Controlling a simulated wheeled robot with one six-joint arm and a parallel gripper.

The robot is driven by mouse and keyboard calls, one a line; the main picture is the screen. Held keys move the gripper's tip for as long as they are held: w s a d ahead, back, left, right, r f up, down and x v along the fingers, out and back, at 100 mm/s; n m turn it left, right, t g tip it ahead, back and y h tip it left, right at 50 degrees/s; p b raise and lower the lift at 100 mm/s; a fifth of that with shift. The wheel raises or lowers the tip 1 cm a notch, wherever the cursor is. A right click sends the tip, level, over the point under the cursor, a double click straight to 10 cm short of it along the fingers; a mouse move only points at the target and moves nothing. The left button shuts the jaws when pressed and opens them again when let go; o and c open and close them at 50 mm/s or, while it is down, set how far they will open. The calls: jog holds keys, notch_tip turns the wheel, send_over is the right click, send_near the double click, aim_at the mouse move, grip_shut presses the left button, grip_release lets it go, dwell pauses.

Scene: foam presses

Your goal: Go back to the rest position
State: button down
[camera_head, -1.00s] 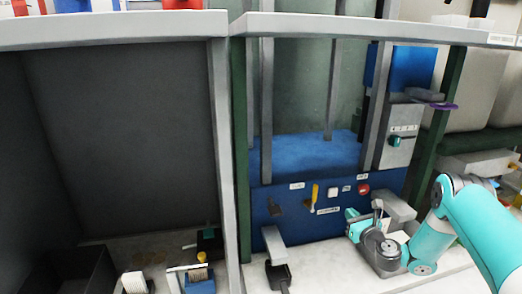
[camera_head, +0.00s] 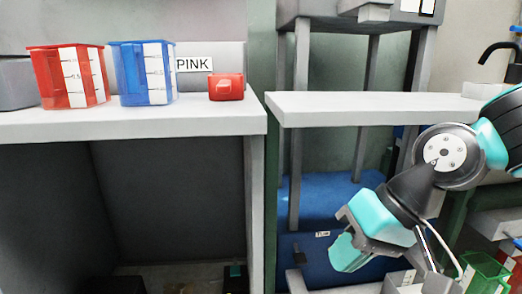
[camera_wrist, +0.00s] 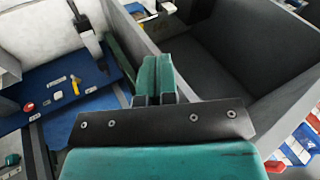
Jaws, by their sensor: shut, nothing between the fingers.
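My gripper (camera_head: 345,254) is in the right half of the head view, teal and dark grey, hanging from my raised arm in front of the blue press. It points down and left and holds nothing. In the wrist view its two teal fingers (camera_wrist: 155,72) are pressed together with no object between them. The blue press panel (camera_wrist: 62,92) with its yellow lever (camera_wrist: 75,83) lies to the left of the fingers there. Most of that panel is hidden behind my arm and gripper in the head view.
A shelf (camera_head: 120,123) on the left carries a red bin (camera_head: 58,78), a blue bin (camera_head: 130,75) and a small red box (camera_head: 226,88). Another shelf (camera_head: 370,108) crosses above my gripper. A dark open bay (camera_head: 170,200) lies left. A green bin (camera_head: 482,272) stands lower right.

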jog(key=s+d+r+n+g+h+p, duration=0.1)
jog(key=s+d+r+n+h+p, duration=0.2)
jog(key=s, duration=0.6)
notch_tip(320, 180, up, 37)
jog(key=n+p, duration=0.1)
jog(key=p, duration=3.5)
jog(key=shift+y, duration=0.4)
jog(key=shift+d+r, duration=0.1)
